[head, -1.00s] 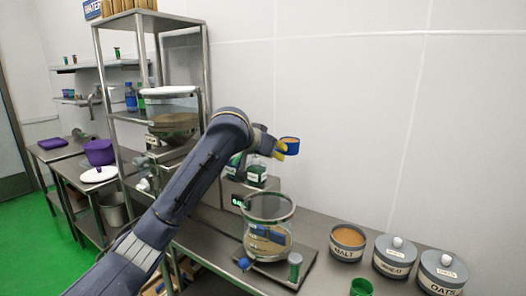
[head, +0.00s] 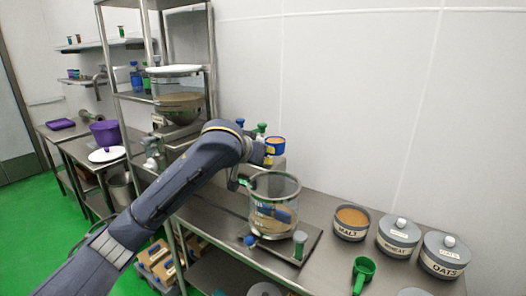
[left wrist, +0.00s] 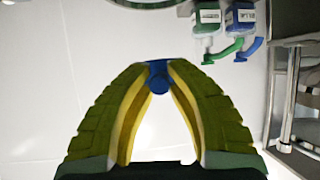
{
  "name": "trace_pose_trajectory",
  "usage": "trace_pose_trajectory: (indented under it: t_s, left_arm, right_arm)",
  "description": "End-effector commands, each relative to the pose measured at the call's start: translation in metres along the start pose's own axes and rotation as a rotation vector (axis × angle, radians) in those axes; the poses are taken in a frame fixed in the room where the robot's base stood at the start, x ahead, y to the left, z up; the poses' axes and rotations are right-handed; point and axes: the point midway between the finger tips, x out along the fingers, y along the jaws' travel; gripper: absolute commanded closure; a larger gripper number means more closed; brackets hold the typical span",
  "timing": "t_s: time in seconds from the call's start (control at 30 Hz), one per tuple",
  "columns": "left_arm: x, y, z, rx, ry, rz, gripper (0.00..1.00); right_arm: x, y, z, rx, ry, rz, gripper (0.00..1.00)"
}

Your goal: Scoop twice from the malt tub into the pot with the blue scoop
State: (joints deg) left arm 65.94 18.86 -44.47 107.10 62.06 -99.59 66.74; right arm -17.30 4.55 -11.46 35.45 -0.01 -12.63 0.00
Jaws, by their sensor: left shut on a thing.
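My left gripper (head: 262,153) is shut on the blue scoop (head: 276,147). Tan material shows in the scoop's cup, which looks roughly level. The scoop is above and behind the clear pot (head: 287,192), near the back wall. In the left wrist view, the yellow-lined fingers (left wrist: 158,90) close at their tips on the blue handle (left wrist: 157,72); the cup is not visible there. The pot is open and has some brown content low inside. The open malt tub (head: 351,232) stands to the right of the pot, filled with tan powder. My right gripper is out of view.
Lidded wheat (head: 396,243) and oats (head: 442,262) tubs stand right of the malt tub. A green scoop (head: 362,270) lies in front of it. Blue and green dispensers (left wrist: 240,18) are behind the pot. A steel rack (head: 211,80) stands at left.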

Motion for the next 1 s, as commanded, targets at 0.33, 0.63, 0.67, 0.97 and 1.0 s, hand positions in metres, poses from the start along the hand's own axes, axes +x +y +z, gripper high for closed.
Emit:
trace_pose_trajectory:
  t_s: [0.33,0.63,0.67,0.97,1.0]
  left_arm:
    - [0.009,-0.002,0.017,-0.119,-0.002,0.062,1.0]
    - [0.016,-0.005,0.03,-0.372,-0.002,0.197,1.0]
    - [0.016,-0.005,0.031,-0.398,-0.001,0.21,1.0]
    - [0.023,-0.008,0.044,-0.65,-0.002,0.346,1.0]
    - [0.024,-0.009,0.046,-0.694,-0.002,0.368,1.0]
  right_arm:
    - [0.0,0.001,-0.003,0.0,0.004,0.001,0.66]
    - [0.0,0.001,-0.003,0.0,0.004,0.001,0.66]
    - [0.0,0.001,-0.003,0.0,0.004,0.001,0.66]
    - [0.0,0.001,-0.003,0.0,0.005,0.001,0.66]
    - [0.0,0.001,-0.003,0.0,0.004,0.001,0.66]
